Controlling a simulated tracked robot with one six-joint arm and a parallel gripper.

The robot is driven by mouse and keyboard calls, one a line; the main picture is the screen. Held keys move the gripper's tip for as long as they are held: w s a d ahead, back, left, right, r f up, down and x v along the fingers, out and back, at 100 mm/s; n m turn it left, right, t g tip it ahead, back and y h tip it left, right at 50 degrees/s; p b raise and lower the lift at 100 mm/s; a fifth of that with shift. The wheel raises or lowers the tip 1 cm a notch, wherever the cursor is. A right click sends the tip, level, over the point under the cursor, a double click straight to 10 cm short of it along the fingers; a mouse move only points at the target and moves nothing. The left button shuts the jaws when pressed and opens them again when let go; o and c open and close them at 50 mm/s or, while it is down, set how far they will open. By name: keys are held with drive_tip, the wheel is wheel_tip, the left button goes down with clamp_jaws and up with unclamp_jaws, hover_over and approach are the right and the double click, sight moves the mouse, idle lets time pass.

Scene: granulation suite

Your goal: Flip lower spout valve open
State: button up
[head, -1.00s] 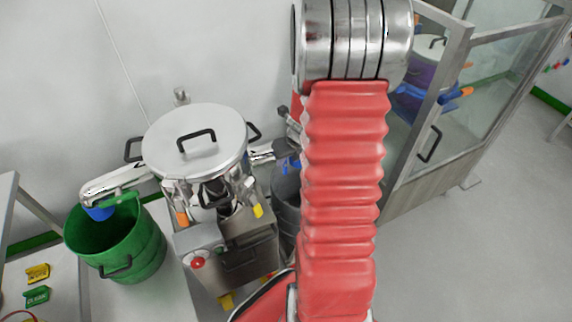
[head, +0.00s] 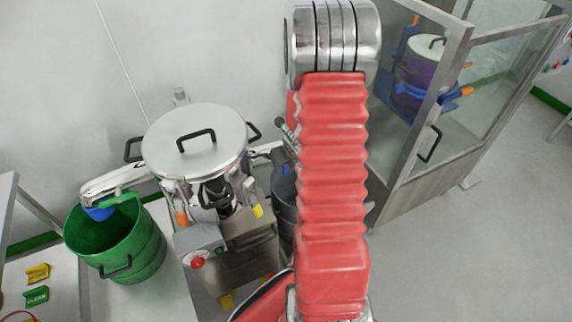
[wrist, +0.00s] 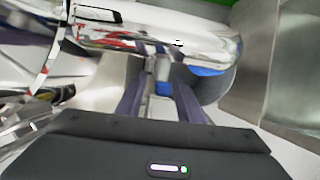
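In the wrist view, a shiny metal spout (wrist: 165,38) crosses the top of the picture, with a blue part (wrist: 207,70) under its right end. My gripper (wrist: 160,72) points toward this spout. Its two dark fingers are apart, one on each side of a small blue-and-grey piece; I cannot tell whether that piece is the valve handle or touches the fingers. In the head view, the right-hand spout (head: 266,149) leaves the lidded vessel (head: 195,143) toward a dark grey drum. My arm hides most of that area, and the valve handle is not clear.
The dark grey drum (head: 285,195) stands right of the steel machine base (head: 245,255). Another spout (head: 115,182) reaches over a green bin (head: 135,255) at the left. A glass-panelled enclosure (head: 425,150) stands close on the right. The floor at lower right is clear.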

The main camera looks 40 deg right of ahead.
drive_tip(key=shift+c, duration=0.7)
clamp_jaws()
drive_tip(key=shift+s+f+h, duration=0.1)
drive_tip(key=shift+s+h, duration=0.15)
drive_tip(key=shift+h, duration=0.15)
drive_tip(key=shift+w+d+h, duration=0.1)
drive_tip(key=shift+w+h, duration=0.05)
drive_tip(key=shift+h, duration=0.15)
drive_tip(key=shift+o, duration=0.7)
unclamp_jaws()
drive_tip(key=shift+w, duration=0.1)
drive_tip(key=shift+r, duration=0.35)
